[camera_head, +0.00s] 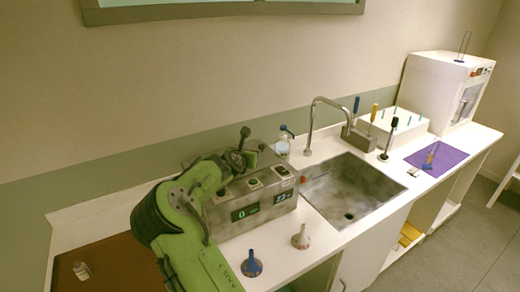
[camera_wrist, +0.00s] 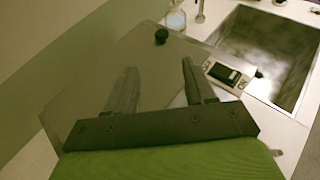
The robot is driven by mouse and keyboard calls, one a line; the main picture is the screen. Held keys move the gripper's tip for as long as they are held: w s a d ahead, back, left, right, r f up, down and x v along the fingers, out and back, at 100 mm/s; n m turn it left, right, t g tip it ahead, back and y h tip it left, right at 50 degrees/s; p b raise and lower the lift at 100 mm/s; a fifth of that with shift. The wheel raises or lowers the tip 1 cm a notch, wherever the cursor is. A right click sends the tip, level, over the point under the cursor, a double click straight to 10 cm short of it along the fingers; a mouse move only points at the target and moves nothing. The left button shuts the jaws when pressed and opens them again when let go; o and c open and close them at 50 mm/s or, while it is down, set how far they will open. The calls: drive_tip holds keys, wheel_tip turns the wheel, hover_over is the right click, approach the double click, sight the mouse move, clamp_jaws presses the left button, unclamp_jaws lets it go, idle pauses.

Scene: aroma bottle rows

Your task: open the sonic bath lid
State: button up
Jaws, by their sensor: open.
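The sonic bath (camera_head: 222,214) is a grey metal box with a green and a blue display on its front, left of the sink. In the wrist view its plain grey lid (camera_wrist: 150,60) lies under my gripper, with a round black knob (camera_wrist: 161,37) near its far edge. My gripper (camera_wrist: 158,68) is open and empty, its two dark fingers spread over the lid, the knob beyond their tips. In the head view my gripper (camera_head: 241,157) is over the bath's back left part, and my green arm hides much of the lid there. I cannot tell whether the fingers touch the lid.
The sink (camera_head: 345,190) with a tall tap (camera_head: 312,125) lies right of the bath. A clear bottle (camera_head: 283,146) stands behind it. A blue funnel-shaped piece (camera_head: 252,264) and a pale one (camera_head: 301,238) stand in front. A purple mat (camera_head: 440,156) lies farther right.

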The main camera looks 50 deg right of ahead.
sight(261, 147)
drive_tip(key=p+x, duration=0.2)
drive_tip(key=x, duration=1.3)
drive_tip(key=shift+s+d+f, duration=0.1)
drive_tip(key=shift+d+f, duration=0.05)
drive_tip(key=shift+c, duration=0.3)
clamp_jaws()
